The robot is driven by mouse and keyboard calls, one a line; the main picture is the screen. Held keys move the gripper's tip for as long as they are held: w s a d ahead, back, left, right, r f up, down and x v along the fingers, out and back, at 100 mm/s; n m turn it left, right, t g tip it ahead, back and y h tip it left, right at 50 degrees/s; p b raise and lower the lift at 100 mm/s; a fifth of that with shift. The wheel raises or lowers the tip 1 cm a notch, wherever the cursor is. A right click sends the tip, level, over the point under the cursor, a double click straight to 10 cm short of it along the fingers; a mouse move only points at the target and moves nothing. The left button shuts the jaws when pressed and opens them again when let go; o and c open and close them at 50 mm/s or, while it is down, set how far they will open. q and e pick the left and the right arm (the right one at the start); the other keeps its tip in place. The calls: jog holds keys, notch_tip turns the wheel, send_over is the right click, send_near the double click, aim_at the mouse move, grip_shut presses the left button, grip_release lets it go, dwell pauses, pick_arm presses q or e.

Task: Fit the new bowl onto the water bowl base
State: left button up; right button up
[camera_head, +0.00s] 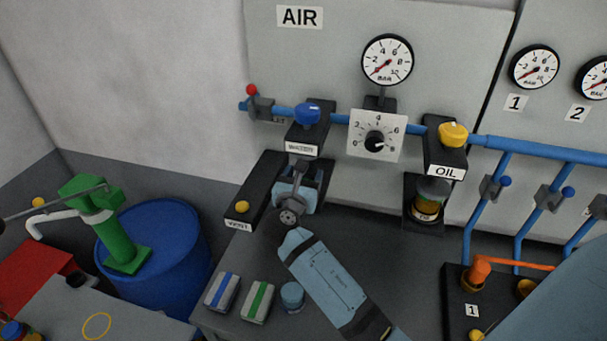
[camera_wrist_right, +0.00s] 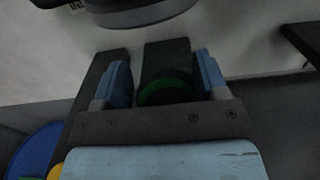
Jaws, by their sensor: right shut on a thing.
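The water bowl base is the black block labelled WATER (camera_head: 304,140), with a blue knob on top, on the blue air pipe. My right gripper (camera_head: 301,180) is just below it, its light-blue fingers on either side of a dark thing, apparently the new bowl. In the right wrist view the fingers (camera_wrist_right: 162,72) flank this bowl, which shows a green curved edge (camera_wrist_right: 166,88). The base's underside (camera_wrist_right: 140,14) is above the fingertips there, with a visible gap. The bowl is mostly hidden in the head view. My left gripper is out of view.
A black VENT block (camera_head: 254,190) stands left of my right gripper. The OIL unit (camera_head: 444,155) with its amber bowl (camera_head: 426,207) is to the right. Two striped boxes and a small blue-grey cylinder (camera_head: 292,295) sit on the bench. A blue drum (camera_head: 165,280) stands left.

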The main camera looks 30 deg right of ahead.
jog(key=shift+f, duration=0.2)
jog(key=o, duration=1)
jog(key=shift+o, duration=0.2)
